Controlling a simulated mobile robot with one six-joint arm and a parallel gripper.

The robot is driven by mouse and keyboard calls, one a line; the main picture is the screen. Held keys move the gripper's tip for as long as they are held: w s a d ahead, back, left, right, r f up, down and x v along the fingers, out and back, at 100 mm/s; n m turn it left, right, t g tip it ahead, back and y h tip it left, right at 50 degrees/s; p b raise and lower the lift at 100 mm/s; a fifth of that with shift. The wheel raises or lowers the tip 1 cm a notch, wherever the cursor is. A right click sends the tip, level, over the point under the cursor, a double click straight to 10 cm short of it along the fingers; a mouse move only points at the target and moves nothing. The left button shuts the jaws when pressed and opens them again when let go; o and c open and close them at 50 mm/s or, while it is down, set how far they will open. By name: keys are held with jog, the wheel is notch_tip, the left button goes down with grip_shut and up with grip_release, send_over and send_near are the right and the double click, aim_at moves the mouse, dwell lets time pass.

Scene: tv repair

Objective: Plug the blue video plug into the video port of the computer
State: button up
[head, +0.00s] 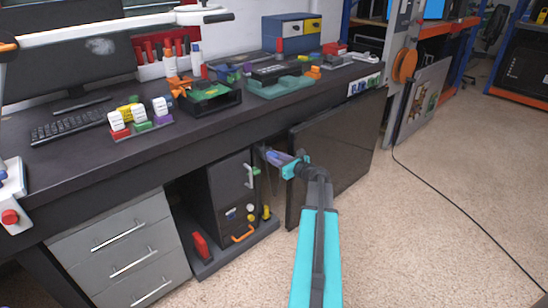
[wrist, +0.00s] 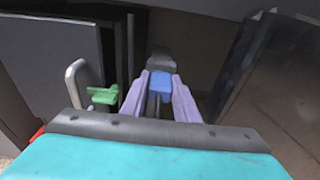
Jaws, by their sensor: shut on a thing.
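My gripper (head: 277,157) is shut on the blue video plug (wrist: 160,82), which sits between its purple fingers in the wrist view. A grey piece shows just beyond the plug; I cannot tell what it is. The black computer (head: 226,180) stands under the desk, left of my gripper, with a light handle and small coloured parts on its front. Its dark side and handle (wrist: 78,80) also show in the wrist view, beside a green part (wrist: 103,95). I cannot make out the video port, or whether the plug touches anything.
A large dark screen panel (head: 338,150) leans against the desk just right of my gripper. The desk (head: 75,160) overhangs above. Grey drawers (head: 115,250) stand at left. A red object (head: 200,246) lies left of the computer. The carpet at right is mostly clear, crossed by a black cable (head: 455,203).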

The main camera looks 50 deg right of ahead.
jog(key=shift+s+p, duration=0.4)
jog(key=shift+s, duration=1)
jog(key=shift+s+a+r, duration=0.1)
dwell(0.4)
jog(key=s+r+p, duration=0.1)
jog(key=s, duration=0.1)
jog(key=s+r+p, duration=0.1)
jog(key=shift+s+a+r+p, duration=0.1)
jog(key=shift+s+r+p, duration=0.3)
dwell(0.4)
jog(key=shift+s, duration=0.1)
jog(key=shift+s, duration=0.5)
jog(key=shift+f, duration=0.15)
dwell(0.3)
